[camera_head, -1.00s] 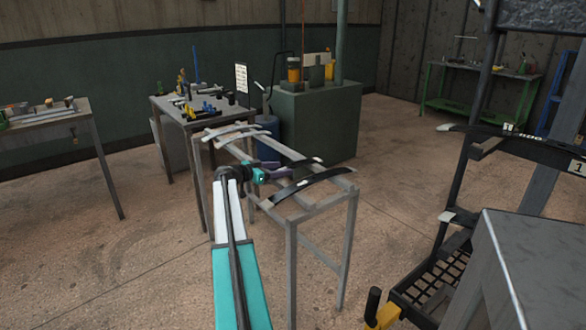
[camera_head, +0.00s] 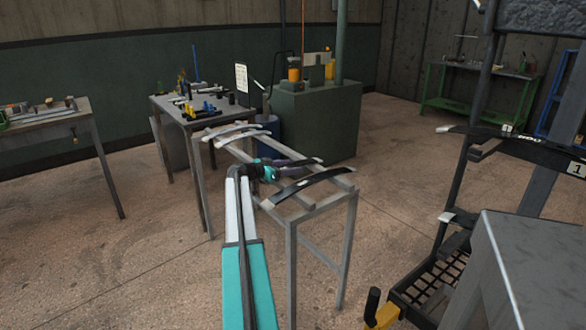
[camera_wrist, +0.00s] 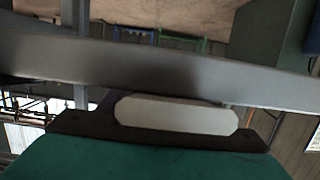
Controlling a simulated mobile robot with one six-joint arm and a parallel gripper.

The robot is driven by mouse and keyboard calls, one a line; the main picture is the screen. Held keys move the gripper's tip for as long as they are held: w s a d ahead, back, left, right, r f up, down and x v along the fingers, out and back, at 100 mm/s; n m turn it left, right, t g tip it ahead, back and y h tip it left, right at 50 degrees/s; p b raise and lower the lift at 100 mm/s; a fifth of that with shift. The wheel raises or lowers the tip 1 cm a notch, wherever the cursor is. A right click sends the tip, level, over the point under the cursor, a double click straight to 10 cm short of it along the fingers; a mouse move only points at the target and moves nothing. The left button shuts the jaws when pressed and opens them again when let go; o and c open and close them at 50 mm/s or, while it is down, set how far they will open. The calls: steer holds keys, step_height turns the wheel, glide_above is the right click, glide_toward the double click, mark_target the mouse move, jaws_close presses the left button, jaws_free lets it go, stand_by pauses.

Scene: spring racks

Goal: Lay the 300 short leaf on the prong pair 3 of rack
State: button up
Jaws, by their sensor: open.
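Several curved leaves lie across a grey metal trestle stand (camera_head: 349,225). Two pale leaves (camera_head: 238,135) lie at its far left end. A dark leaf with a white tip (camera_head: 318,161) is partly hidden behind my gripper, and another dark leaf (camera_head: 312,186) lies nearer. I cannot read which is the 300 short leaf. My gripper (camera_head: 297,164) is open at the stand, beside or over the partly hidden leaf; contact cannot be told. The rack (camera_head: 455,180) stands at right with a dark leaf (camera_head: 505,136) on its upper prongs. A tag reading 1 (camera_head: 577,169) shows; no tag 3 is readable.
A grey box-like surface (camera_head: 530,260) fills the lower right, near a black crate (camera_head: 428,290). A tool table (camera_head: 178,103) and green machine cabinet (camera_head: 318,115) stand behind the trestle. In the wrist view a grey bar (camera_wrist: 150,68) crosses close by.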

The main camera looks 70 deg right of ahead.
mark_target(290, 166)
stand_by(0.3)
jaws_close()
steer(key=shift+r, duration=0.1)
steer(key=shift+r, duration=0.15)
steer(key=shift+r, duration=1.45)
steer(key=shift+s+a+r, duration=0.15)
steer(key=shift+a+r, duration=0.05)
steer(key=shift+s+a+r+b, duration=0.25)
steer(key=shift+s+a, duration=1.25)
steer(key=shift+a, duration=0.6)
steer(key=shift+s+a+r+b, duration=0.25)
steer(key=shift+s+a, duration=1.25)
steer(key=shift+a, duration=0.55)
steer(key=shift+s+a+r+b, duration=0.25)
steer(key=shift+s+a, duration=1.25)
steer(key=shift+a, duration=0.6)
